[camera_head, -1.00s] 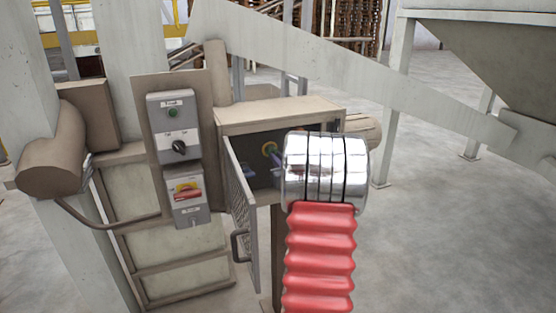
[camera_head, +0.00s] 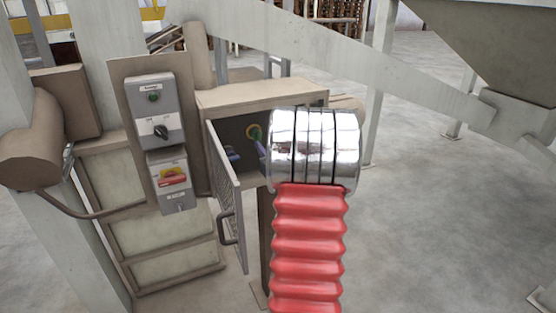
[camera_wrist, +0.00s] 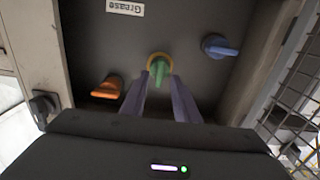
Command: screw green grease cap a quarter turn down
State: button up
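The green grease cap (camera_wrist: 159,70) has a yellow ring around its base and sits on the dark back panel of the open cabinet, below a label reading "Grease" (camera_wrist: 125,7). Its narrow green grip points down in the wrist view. My gripper (camera_wrist: 160,80) is open, with one purple-grey finger on each side of the cap's grip. I see gaps between the fingers and the grip; contact cannot be made out.
A blue handle (camera_wrist: 220,46) is right of the cap and an orange one (camera_wrist: 107,87) is lower left. The cabinet's mesh door (camera_head: 226,200) stands open. A grey switch box (camera_head: 155,112) is mounted left of the cabinet (camera_head: 262,96).

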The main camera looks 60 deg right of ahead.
jog(key=v, duration=1)
jog(key=shift+s+f, duration=0.1)
dwell(0.3)
